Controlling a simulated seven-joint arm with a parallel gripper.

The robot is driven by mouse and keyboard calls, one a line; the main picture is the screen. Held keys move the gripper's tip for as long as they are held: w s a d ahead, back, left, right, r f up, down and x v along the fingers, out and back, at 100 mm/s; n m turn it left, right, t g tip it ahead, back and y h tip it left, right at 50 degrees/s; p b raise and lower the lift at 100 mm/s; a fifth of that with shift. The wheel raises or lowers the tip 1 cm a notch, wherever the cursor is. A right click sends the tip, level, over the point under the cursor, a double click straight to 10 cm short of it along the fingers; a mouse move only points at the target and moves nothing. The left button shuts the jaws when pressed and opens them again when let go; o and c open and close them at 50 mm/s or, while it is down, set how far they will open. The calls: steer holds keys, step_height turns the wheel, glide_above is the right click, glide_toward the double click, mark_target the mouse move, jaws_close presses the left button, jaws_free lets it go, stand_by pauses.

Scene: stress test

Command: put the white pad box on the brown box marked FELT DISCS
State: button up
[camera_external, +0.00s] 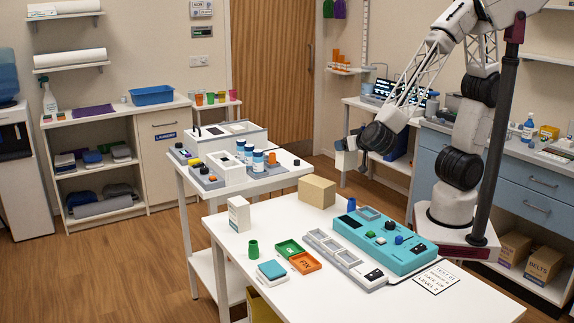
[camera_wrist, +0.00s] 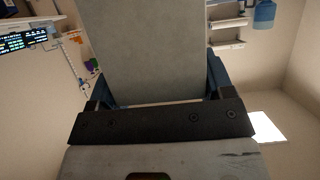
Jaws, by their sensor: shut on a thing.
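My gripper (camera_external: 357,143) is raised beyond the back edge of the white table and points away from the table middle. Its jaws are shut on a pale grey-white box (camera_external: 345,160). In the wrist view this held box (camera_wrist: 155,45) is a plain flat face between the two dark blue fingers; no print shows on it. A tan-brown box (camera_external: 317,191) stands on the table's back part, below and left of my gripper; no marking is readable on it. An upright white carton (camera_external: 238,214) stands at the table's left edge. I cannot tell which white box is the pad box.
A side cart with bottles (camera_external: 257,161) stands behind left. The front right of the table is mostly clear.

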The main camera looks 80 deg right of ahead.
steer(key=w+a+f, duration=0.1)
steer(key=w+a, duration=0.2)
steer(key=w, duration=0.7)
steer(key=shift+w, duration=0.3)
steer(key=shift+a+f, duration=0.1)
steer(key=shift+f, duration=1.65)
steer(key=shift+f, duration=0.15)
steer(key=o, duration=1)
steer(key=shift+v, duration=6.1)
